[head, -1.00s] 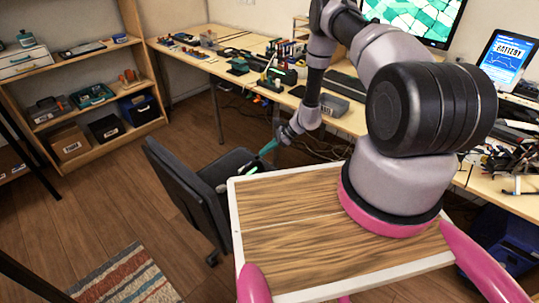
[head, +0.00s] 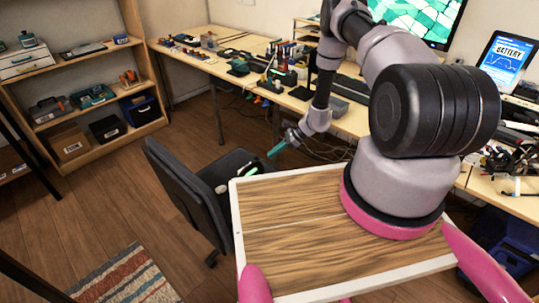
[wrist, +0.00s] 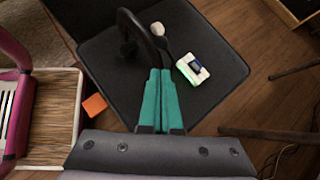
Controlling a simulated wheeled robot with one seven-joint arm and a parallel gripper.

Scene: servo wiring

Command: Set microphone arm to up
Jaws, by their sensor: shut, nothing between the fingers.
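A headset with a black curved band (wrist: 146,32) lies on the seat of a dark office chair. In the head view my gripper (head: 270,156) hangs above the chair seat's right side.
The office chair (head: 180,185) stands left of my wooden tray top. A long workbench (head: 200,58) with tools and monitors runs behind. Shelves (head: 75,65) stand at the left. An orange piece (wrist: 95,104) shows beside the seat. Floor left of the chair is open.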

